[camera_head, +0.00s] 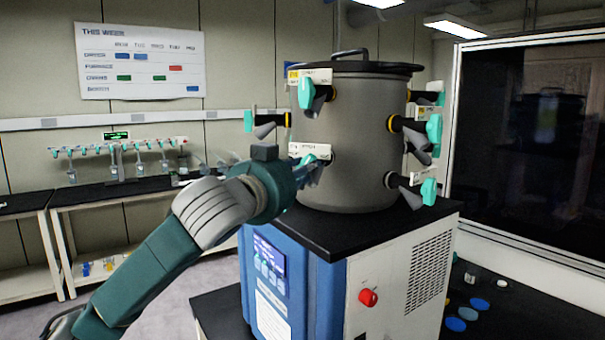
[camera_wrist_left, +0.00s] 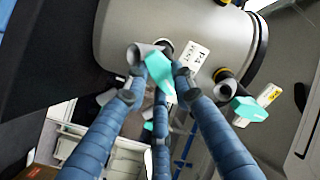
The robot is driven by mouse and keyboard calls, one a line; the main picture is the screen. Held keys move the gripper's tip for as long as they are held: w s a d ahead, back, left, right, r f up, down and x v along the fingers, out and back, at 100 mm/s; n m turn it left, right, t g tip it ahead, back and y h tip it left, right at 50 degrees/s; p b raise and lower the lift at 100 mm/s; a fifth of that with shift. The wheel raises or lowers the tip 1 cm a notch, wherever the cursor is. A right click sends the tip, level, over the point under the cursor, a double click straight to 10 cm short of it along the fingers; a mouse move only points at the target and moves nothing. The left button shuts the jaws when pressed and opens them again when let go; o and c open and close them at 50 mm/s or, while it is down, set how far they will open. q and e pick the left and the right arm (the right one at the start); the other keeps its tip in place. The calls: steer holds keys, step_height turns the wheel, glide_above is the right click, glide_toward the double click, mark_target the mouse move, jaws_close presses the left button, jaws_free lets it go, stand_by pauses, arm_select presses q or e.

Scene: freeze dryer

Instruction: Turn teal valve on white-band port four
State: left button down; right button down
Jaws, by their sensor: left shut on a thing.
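The grey drum (camera_head: 352,140) of the freeze dryer carries several ports with teal valves. My left gripper (camera_head: 308,172) is at the lower front port. Its blue fingers (camera_wrist_left: 156,88) are shut around the teal valve (camera_wrist_left: 160,68) there. A white plate (camera_wrist_left: 192,56) that seems to read P4 sits beside this port, and in the head view the plate (camera_head: 310,150) is just above my fingers. The port's band is mostly hidden by the valve and fingers. My right gripper is not in view.
Another teal valve (camera_wrist_left: 248,108) with a yellow plate is close to my right-hand finger in the wrist view. An upper front valve (camera_head: 306,93) is above my gripper. The black top (camera_head: 380,228) of the blue-and-white base lies below. A manifold bench (camera_head: 120,190) stands behind left.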

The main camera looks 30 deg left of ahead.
arm_select(q)
steer(key=shift+d+r+n, duration=0.1)
steer(key=shift+n, duration=3.3)
steer(key=c, duration=1.4)
jaws_free()
steer(key=shift+c, duration=0.2)
steer(key=s+d, duration=0.1)
steer(key=s, duration=0.6)
steer(key=shift+s, duration=0.2)
